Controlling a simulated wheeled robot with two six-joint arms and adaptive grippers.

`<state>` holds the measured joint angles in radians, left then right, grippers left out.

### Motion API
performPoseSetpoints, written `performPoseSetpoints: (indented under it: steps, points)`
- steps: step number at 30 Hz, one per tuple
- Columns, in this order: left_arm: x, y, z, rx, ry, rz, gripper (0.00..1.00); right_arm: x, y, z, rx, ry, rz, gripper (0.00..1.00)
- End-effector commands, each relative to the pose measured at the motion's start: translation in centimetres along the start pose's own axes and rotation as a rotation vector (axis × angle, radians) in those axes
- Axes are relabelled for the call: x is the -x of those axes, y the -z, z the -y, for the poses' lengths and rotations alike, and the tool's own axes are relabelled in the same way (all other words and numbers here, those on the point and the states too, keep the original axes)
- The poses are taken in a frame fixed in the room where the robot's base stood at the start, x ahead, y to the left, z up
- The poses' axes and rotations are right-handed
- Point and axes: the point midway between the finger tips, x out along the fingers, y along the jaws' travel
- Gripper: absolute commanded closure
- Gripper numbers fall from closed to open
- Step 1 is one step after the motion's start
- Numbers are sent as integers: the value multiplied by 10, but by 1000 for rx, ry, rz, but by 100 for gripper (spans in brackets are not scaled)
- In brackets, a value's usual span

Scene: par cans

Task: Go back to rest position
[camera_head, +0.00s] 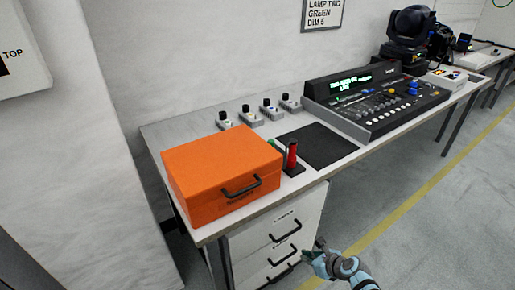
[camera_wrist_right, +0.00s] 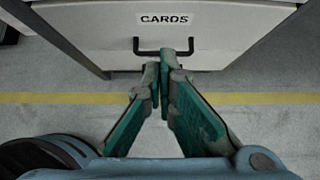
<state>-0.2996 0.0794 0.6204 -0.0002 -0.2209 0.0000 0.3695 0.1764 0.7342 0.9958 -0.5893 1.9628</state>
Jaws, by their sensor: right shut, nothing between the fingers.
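My right gripper (camera_head: 314,252) is in front of the drawer unit (camera_head: 315,212) under the table in the head view. In the right wrist view my right gripper (camera_wrist_right: 160,70) is shut and empty. Its fingertips show over the black handle of the drawer labelled CARDS (camera_wrist_right: 220,22); I cannot tell whether they touch it. The drawers appear closed in the head view. My left gripper is in neither view.
An orange case (camera_head: 215,165) stands on the table's left end. Beside it are a red cylinder (camera_head: 291,154), a black mat (camera_head: 322,146) and a lighting console (camera_head: 380,103). Several small switch boxes line the wall. Open floor (camera_head: 440,215) with a yellow line lies right.

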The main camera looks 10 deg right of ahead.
Motion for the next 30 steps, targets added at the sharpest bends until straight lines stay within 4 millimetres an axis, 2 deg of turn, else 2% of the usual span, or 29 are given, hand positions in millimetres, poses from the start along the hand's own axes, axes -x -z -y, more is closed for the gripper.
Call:
performPoseSetpoints:
  steps: [2, 5, 8, 10, 11, 12, 14, 15, 16, 18, 21, 22, 25, 30]
  points:
    - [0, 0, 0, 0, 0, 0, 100, 0, 0, 0, 26, 0, 0, 100]
    - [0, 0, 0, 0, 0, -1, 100, -1, 1, 5, 233, 23, -6, 100]
    - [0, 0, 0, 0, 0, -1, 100, 0, 16, 23, 784, 88, -98, 100]
    - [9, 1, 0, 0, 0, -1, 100, 10, 63, 22, 1342, 57, -257, 100]
    - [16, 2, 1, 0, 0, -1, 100, 19, 96, 14, 1606, -5, -338, 100]
    - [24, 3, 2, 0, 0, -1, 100, 34, 139, -1, 1918, -115, -418, 100]
    - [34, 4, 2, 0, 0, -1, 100, 59, 197, -28, 2271, -302, -477, 100]
    - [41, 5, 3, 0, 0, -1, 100, 78, 232, -48, 2444, -430, -483, 100]
    - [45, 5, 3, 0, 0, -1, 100, 93, 257, -64, 2539, -521, -474, 100]
    - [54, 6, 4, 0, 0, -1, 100, 129, 308, -99, 2648, -695, -438, 100]
    - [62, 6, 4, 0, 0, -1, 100, 173, 358, -140, 2637, -847, -390, 100]
    - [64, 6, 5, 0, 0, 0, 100, 183, 368, -149, 2624, -876, -380, 100]
    - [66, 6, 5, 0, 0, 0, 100, 205, 390, -166, 2598, -934, -360, 100]
    - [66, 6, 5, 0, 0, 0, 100, 209, 394, -168, 2593, -946, -357, 100]
